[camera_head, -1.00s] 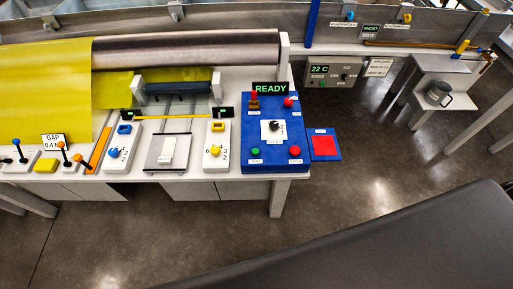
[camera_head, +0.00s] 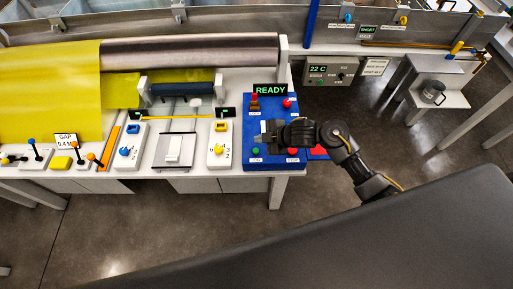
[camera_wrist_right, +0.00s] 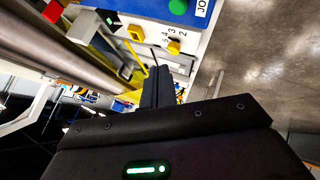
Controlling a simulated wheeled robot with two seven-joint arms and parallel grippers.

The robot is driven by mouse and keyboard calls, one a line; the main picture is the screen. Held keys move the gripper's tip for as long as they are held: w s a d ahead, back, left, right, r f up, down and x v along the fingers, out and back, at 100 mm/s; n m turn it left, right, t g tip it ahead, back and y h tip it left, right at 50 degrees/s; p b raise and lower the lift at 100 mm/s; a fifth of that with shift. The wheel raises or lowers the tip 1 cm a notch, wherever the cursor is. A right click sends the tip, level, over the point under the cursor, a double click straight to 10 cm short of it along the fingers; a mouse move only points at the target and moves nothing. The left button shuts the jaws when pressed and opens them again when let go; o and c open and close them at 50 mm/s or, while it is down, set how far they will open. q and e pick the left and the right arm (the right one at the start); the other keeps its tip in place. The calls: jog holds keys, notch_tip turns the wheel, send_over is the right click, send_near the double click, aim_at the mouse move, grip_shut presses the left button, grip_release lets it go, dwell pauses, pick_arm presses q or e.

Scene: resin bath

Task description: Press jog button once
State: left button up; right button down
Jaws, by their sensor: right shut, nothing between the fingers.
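The jog button is the green button (camera_head: 256,151) at the lower left of the blue control panel (camera_head: 250,168). In the right wrist view the green button (camera_wrist_right: 178,7) shows at the top edge beside a label that begins "JO". My right gripper (camera_head: 268,138) is over the panel, just above and right of the green button in the head view. Its fingers are shut and empty; they also show in the right wrist view (camera_wrist_right: 160,76). They look apart from the button, and its height above the panel is hard to judge. My left gripper is not in view.
A red button (camera_head: 293,152), another red button (camera_head: 287,103) and a red-topped switch (camera_head: 255,103) share the panel. A READY display (camera_head: 270,89) stands at its back. A white box with a yellow knob (camera_head: 219,149) is to the left. Open floor lies in front.

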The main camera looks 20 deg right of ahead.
jog(key=w+n+g, duration=0.1)
jog(key=w+r+n+g+y, duration=0.1)
jog(key=n, duration=0.1)
jog(key=shift+r+y, duration=0.1)
jog(key=shift+y, duration=0.2)
jog(key=shift+w, duration=0.1)
jog(key=b, duration=0.7)
send_over(259, 150)
notch_tip(259, 150, down, 7)
jog(key=shift+a, duration=0.1)
jog(key=shift+f+b, duration=0.7)
jog(key=shift+f, duration=0.25)
dwell(0.8)
jog(key=shift+f, duration=0.4)
